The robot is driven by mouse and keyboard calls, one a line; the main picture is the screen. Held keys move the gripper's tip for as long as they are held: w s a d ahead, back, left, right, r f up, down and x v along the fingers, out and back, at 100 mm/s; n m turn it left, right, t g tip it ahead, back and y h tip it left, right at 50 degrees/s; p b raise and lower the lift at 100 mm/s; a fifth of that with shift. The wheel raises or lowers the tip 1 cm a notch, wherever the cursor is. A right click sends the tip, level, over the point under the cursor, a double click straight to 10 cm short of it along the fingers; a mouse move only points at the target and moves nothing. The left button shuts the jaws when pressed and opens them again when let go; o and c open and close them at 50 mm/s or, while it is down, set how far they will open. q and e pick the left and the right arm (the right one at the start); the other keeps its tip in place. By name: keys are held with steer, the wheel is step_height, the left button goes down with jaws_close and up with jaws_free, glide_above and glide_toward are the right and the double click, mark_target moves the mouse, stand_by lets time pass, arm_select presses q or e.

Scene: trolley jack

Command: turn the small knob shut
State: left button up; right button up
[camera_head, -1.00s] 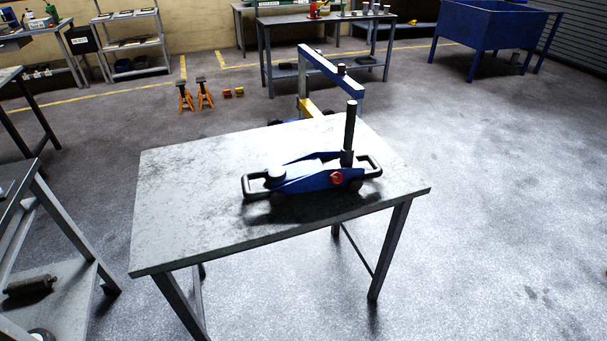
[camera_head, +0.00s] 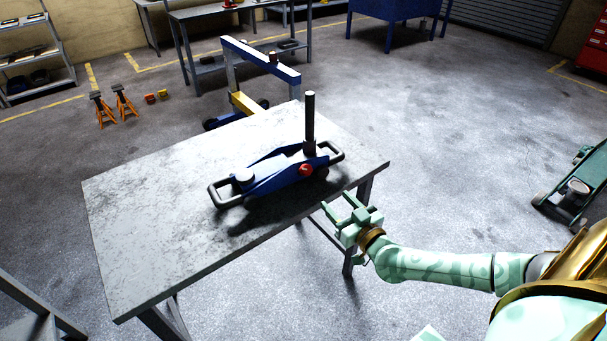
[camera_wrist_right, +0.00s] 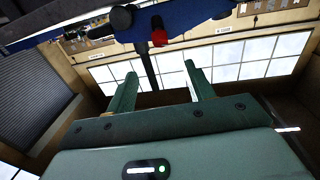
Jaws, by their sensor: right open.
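The small red knob (camera_head: 306,170) sits on the near side of the blue trolley jack (camera_head: 275,177), which stands on the grey table (camera_head: 140,210). The jack's dark handle post (camera_head: 310,118) stands upright beside the knob. My right gripper (camera_head: 336,203) is open and empty, just off the table's right front edge, to the right of and nearer than the knob, not touching it. In the right wrist view the two fingers (camera_wrist_right: 162,92) stand apart, and the red knob (camera_wrist_right: 159,32) shows beyond them near the top. My left gripper is not in view.
A blue and yellow hoist (camera_head: 260,75) stands behind the table. Orange jack stands (camera_head: 113,106) are on the floor at left. A green wheeled item (camera_head: 577,190) stands at far right.

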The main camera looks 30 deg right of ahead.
mark_target(309, 173)
steer(key=w+b, duration=0.2)
steer(key=w, duration=0.4)
steer(key=w+b, duration=0.2)
steer(key=w, duration=0.5)
steer(key=shift+w+d+f+b, duration=0.1)
steer(key=shift+d+f+b, duration=0.1)
steer(key=shift+b, duration=0.15)
steer(key=shift+w+r, duration=0.15)
steer(key=shift+w, duration=0.3)
steer(key=shift+c, duration=0.3)
steer(key=c, duration=0.9)
